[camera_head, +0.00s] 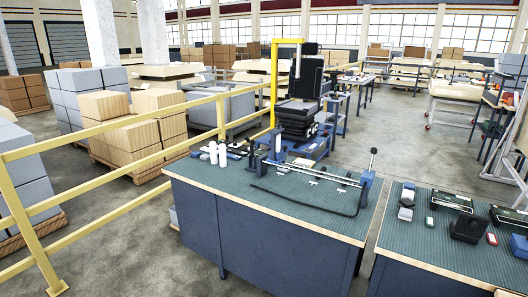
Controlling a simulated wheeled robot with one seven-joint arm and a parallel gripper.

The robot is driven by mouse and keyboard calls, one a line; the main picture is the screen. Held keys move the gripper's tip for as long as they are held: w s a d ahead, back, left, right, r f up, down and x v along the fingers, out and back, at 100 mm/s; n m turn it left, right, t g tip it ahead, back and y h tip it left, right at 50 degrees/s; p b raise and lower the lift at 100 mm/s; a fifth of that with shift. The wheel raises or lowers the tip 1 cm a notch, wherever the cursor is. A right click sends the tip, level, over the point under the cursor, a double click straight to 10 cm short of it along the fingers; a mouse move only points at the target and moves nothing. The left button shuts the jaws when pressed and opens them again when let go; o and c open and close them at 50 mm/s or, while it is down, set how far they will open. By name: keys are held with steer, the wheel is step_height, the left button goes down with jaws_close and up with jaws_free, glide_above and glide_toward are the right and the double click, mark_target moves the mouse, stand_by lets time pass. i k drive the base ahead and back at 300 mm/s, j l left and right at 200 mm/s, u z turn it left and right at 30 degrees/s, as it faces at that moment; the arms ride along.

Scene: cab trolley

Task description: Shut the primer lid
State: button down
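I cannot make out a primer lid for certain, nor whether any lid here is open or shut. A small dark box (468,229) sits on the right bench; whether it has a lid is too small to tell. Two white cylinders (218,154) stand upright at the back left of the middle bench. My gripper is not in view.
The middle bench (240,190) carries a long rod fixture (316,173) and a bent black bar. The right bench (415,248) holds several small items. A yellow railing (110,163) runs at left. A black seat-like unit (303,98) stands behind. A floor gap separates the benches.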

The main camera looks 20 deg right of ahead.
mark_target(468, 223)
steer(key=i+l+z, duration=0.15)
steer(key=i+z, duration=0.25)
steer(key=i+l+z, duration=0.1)
steer(key=z, duration=0.3)
steer(key=i+z, duration=0.4)
steer(key=i+l, duration=0.2)
steer(key=i, duration=0.2)
steer(key=i+l, duration=0.15)
steer(key=i, duration=0.2)
